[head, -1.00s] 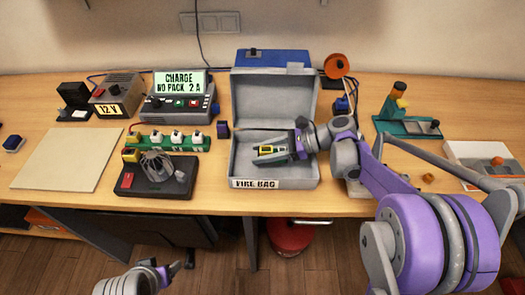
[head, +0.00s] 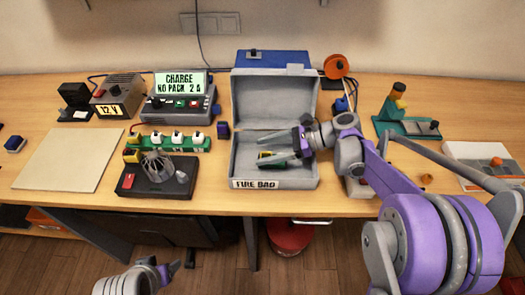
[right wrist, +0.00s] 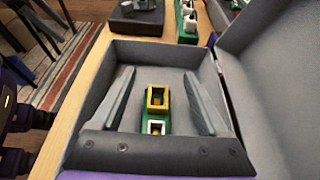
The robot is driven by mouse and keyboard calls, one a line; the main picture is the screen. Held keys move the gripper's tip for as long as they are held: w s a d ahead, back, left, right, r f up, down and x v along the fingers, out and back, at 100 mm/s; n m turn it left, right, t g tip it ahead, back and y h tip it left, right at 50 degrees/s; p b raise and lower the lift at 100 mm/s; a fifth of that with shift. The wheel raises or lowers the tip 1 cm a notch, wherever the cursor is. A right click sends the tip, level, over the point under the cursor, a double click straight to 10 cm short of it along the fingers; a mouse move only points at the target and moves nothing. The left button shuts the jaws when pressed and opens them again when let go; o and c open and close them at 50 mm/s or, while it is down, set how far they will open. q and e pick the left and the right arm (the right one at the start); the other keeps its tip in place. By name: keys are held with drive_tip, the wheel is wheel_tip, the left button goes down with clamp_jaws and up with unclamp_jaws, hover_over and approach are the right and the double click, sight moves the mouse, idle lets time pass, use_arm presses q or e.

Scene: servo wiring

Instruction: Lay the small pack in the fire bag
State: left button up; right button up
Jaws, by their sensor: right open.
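The small pack (head: 268,157), green with a yellow end, lies inside the open grey fire bag (head: 240,184). In the right wrist view, the pack (right wrist: 156,112) lies on the bag floor between my two spread fingers, with a gap on either side. A small white connector shows at its near end. My right gripper (head: 272,150) is open and reaches into the bag from the right, partly hiding the pack in the head view. My left gripper (head: 172,270) is low at the front, off the table; its finger gap is unclear.
The bag lid (head: 272,95) stands open at the back. The charger (head: 180,103), a green strip of connectors (head: 172,143) and a black stand with a wire cage (head: 155,180) are to the left. A teal fixture (head: 405,128) stands to the right. The pale mat (head: 65,160) is bare.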

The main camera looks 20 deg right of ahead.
drive_tip(key=v, duration=1)
drive_tip(key=shift+s+d, duration=0.15)
drive_tip(key=shift+d, duration=0.3)
idle(0.5)
